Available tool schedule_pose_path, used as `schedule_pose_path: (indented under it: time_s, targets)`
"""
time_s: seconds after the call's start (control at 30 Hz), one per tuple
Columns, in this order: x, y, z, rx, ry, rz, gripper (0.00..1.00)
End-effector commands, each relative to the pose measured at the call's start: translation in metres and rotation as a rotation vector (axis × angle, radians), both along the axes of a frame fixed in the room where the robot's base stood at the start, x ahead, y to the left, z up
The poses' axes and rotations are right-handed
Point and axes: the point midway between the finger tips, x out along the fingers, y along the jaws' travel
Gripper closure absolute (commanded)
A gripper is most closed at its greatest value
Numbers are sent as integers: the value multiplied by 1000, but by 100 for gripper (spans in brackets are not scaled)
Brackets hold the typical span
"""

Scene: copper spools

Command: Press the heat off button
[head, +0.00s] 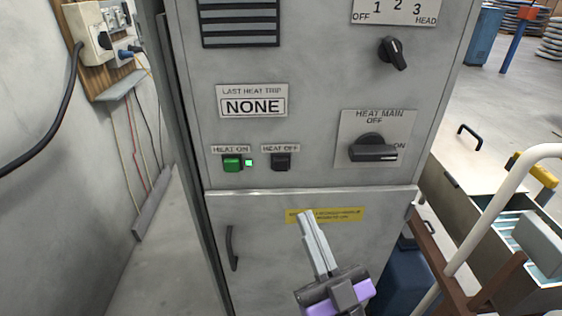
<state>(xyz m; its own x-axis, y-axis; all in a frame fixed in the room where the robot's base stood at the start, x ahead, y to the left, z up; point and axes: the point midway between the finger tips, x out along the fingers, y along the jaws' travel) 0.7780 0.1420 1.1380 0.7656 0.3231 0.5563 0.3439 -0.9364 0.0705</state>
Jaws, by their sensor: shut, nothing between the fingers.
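The heat off button (281,162) is a dark square button under a "HEAT OFF" label on the grey cabinet front. Left of it is the green heat on button (232,164), with a small lit green lamp (248,162) beside it. My gripper (305,214) is in front of the cabinet's lower door, below and slightly right of the heat off button, its fingers pointing up. The fingers are shut together with nothing between them. The fingertips appear apart from the button; their distance from the cabinet is hard to tell.
A heat main rotary switch (373,148) is right of the buttons, with a smaller selector knob (393,53) above. The lower door has a dark handle (232,248) and a yellow label (345,214). A white rail (490,215) stands at the right. Wall sockets (97,40) are upper left.

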Motion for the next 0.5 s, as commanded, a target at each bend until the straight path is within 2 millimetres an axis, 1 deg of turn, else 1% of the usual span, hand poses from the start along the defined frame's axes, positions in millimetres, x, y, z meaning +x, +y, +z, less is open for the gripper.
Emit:
schedule_pose_path:
  time_s: [0.03, 0.1, 0.17, 0.2, 0.23, 0.5]
  targets:
    - [10, 9, 11, 4, -21, 25, 100]
    - [19, 20, 17, 11, -39, 63, 100]
    - [25, 28, 12, 17, -35, 103, 100]
    - [24, 31, 4, 22, -20, 125, 100]
    - [23, 33, 2, 27, -14, 138, 100]
    - [20, 35, 3, 67, -2, 184, 100]
